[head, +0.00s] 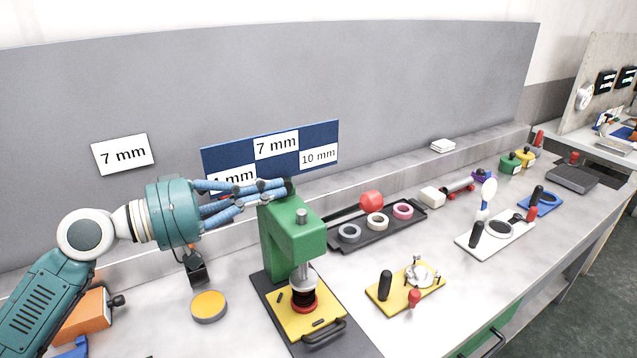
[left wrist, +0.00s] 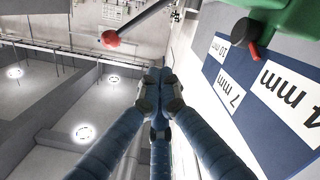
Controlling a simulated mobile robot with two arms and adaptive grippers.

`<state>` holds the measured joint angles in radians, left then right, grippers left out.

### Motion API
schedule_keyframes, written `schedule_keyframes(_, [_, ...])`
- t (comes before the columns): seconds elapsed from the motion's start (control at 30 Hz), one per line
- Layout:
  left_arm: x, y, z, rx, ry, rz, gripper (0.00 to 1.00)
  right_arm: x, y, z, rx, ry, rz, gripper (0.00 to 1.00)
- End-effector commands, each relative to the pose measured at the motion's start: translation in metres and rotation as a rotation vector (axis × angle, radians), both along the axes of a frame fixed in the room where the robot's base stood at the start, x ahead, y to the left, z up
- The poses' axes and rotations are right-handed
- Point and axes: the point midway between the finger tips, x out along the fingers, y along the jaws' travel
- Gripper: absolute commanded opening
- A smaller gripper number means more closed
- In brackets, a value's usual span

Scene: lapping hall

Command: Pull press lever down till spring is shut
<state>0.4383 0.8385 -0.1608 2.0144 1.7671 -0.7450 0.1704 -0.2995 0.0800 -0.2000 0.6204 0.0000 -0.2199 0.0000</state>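The green press (head: 295,232) stands upright on a dark base on the bench. Its lever, a dark rod with a red ball (head: 371,201), reaches out to the right behind the press head; the ball also shows in the left wrist view (left wrist: 110,38). A dark spring (head: 303,295) with a red ring sits under the ram, on a yellow plate; its coils are too small to judge. My left gripper (head: 284,187) is beside the top of the press, its blue fingers drawn together and empty in the left wrist view (left wrist: 158,82), apart from the ball. My right gripper is not in view.
A blue board with millimetre cards (head: 275,143) stands behind the press. A dark tray with tape rolls (head: 388,233) lies right of it, and a yellow fixture (head: 384,304) in front of that. A yellow-topped tin (head: 209,306) is at left. Bare bench shows between them.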

Motion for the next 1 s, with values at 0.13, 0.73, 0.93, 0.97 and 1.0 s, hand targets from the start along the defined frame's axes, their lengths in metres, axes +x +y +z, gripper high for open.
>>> schedule_keyframes(0.13, [0.007,-0.011,0.003,-0.002,0.000,-0.002,0.00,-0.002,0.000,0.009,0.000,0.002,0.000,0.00])
schedule_keyframes(0.73, [0.044,-0.097,-0.021,0.001,0.005,-0.002,0.00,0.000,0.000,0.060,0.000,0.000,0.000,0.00])
schedule_keyframes(0.93, [0.038,-0.104,-0.031,0.001,0.000,-0.001,0.00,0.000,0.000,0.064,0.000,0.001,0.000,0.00])
schedule_keyframes(0.97, [0.038,-0.104,-0.032,0.001,0.000,-0.001,0.00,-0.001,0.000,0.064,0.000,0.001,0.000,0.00])
schedule_keyframes(1.0, [0.038,-0.104,-0.032,0.001,0.000,-0.001,0.00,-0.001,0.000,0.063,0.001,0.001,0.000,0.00])
